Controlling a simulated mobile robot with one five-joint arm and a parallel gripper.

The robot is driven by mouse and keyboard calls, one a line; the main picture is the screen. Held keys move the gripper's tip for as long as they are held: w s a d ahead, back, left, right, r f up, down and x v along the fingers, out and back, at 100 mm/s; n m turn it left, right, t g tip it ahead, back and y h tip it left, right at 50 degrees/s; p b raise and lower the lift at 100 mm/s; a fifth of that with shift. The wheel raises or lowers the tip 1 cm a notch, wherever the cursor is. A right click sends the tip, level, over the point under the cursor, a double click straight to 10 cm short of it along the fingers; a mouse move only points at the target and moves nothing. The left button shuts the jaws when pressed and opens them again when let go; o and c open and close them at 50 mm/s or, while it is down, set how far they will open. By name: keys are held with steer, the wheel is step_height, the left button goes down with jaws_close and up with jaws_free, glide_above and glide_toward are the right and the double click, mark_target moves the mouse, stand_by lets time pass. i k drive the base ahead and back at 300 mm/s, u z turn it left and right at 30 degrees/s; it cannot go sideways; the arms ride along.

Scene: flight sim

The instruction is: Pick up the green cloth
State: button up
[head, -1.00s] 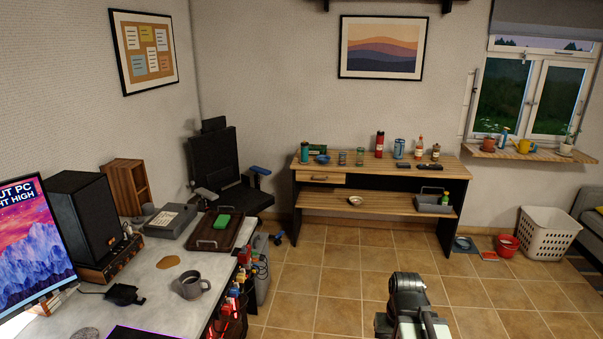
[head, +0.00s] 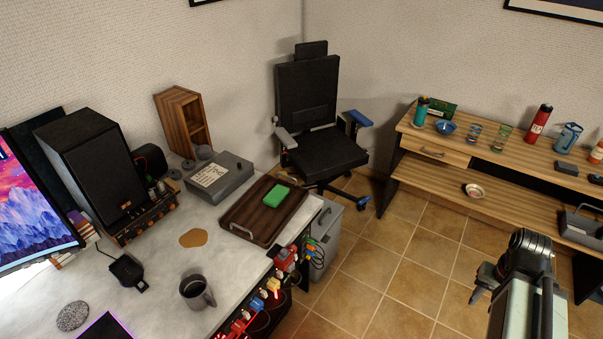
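The green cloth (head: 276,196) is a small folded block lying on a dark wooden tray (head: 250,218) with metal handles. The tray sits at the right end of the desk. My gripper (head: 478,291) shows at the lower right, beyond and to the right of the desk, apart from the cloth. Its fingers are dark, small and partly hidden by my arm, so its opening is unclear.
The desk (head: 225,265) holds a grey mug (head: 194,292), a tan spill (head: 193,238), a grey box (head: 218,176) and a black speaker (head: 92,170). Tools hang at its right edge. An office chair (head: 315,120) stands behind. Tiled floor (head: 375,270) lies open between desk and bench.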

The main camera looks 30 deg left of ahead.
mark_target(279, 192)
steer(key=i, duration=2.45)
steer(key=u, duration=4.7)
steer(key=i, duration=1)
